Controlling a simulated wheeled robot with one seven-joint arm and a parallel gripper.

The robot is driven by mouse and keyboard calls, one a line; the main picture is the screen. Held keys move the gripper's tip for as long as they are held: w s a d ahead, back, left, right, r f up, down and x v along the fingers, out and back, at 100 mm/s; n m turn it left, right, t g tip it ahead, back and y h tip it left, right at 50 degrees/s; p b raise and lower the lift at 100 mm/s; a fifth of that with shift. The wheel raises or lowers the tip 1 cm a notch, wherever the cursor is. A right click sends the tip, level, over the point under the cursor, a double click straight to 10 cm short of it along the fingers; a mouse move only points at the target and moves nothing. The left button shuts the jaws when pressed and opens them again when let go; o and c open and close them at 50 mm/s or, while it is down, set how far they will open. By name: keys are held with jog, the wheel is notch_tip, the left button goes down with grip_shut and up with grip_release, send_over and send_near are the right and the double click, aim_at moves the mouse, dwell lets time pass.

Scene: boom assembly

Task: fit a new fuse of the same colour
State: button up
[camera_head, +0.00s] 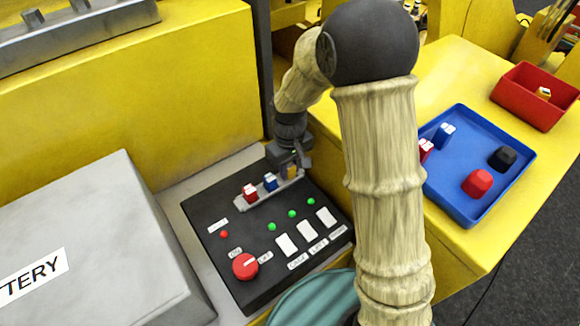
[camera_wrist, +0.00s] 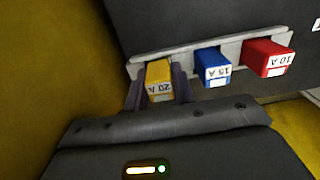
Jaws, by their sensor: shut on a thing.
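My gripper (camera_head: 287,158) is at the far end of the pale fuse strip (camera_head: 243,204) on the dark control panel (camera_head: 250,290). In the wrist view its fingers (camera_wrist: 160,92) are shut on a yellow fuse marked 20 A (camera_wrist: 159,78). That fuse stands in line with a blue 15 A fuse (camera_wrist: 212,66) and a red 10 A fuse (camera_wrist: 268,58) on the strip. I cannot tell whether it is fully seated. Another yellow fuse (camera_head: 543,93) lies in the red bin (camera_head: 523,108). The blue tray (camera_head: 460,131) holds a blue fuse (camera_head: 444,134) and a red fuse (camera_head: 426,149).
The tray also holds a red knob (camera_head: 478,184) and a black knob (camera_head: 502,158). The panel has a red rotary switch (camera_head: 245,266), a lit red lamp (camera_head: 224,233) and several green lamps. A grey battery box (camera_head: 90,230) stands at left. My arm hides part of the tray's left side.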

jog(key=o, duration=1)
jog(key=shift+o, duration=0.2)
jog(key=shift+w+r, duration=0.1)
jog(key=shift+r, duration=0.1)
notch_tip(320, 180, up, 17)
jog(key=b, duration=0.3)
